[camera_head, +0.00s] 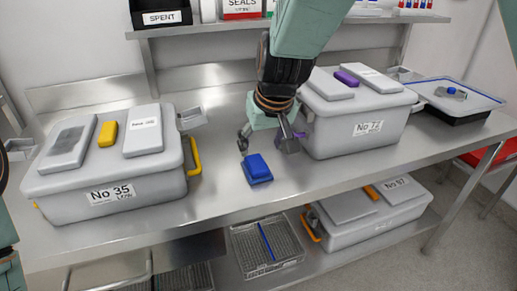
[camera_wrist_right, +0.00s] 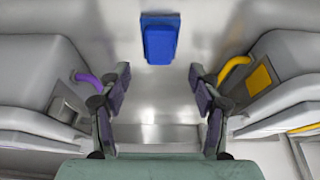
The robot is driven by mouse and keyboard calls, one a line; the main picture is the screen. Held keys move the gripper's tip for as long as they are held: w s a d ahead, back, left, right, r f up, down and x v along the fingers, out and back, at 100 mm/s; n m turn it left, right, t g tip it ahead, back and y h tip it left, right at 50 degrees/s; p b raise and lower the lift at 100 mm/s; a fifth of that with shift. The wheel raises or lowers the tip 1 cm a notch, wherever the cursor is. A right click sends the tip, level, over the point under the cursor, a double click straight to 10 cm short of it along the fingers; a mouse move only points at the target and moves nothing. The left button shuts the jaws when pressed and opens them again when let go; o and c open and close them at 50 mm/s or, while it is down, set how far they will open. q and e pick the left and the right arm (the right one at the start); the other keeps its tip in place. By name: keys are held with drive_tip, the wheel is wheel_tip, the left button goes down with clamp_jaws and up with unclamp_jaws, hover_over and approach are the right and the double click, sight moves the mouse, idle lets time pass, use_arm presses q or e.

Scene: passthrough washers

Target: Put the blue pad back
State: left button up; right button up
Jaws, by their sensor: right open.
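The blue pad (camera_head: 257,169) lies on the steel bench between two grey washers, near the front edge. It also shows in the right wrist view (camera_wrist_right: 159,40), top centre, flat on the bench. My right gripper (camera_head: 268,146) is open and empty just above and behind the pad. In the right wrist view its two fingers (camera_wrist_right: 160,82) are spread apart, with the pad beyond their tips and not between them. My left gripper is not clearly seen; only parts of my left arm show at the left edge of the head view.
Washer No 35 (camera_head: 120,170) with a yellow pad (camera_head: 108,133) stands left. Washer No 72 (camera_head: 350,125) with a purple pad (camera_head: 346,77) stands right, close to my right gripper. Washer No 97 (camera_head: 372,218) and a wire basket (camera_head: 266,247) sit on the lower shelf. A tray (camera_head: 458,97) is far right.

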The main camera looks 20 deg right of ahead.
drive_tip(key=v, duration=0.4)
drive_tip(key=shift+s+r+p, duration=0.1)
drive_tip(key=shift+r+p, duration=0.2)
drive_tip(key=shift+r, duration=0.05)
drive_tip(key=shift+a, duration=0.1)
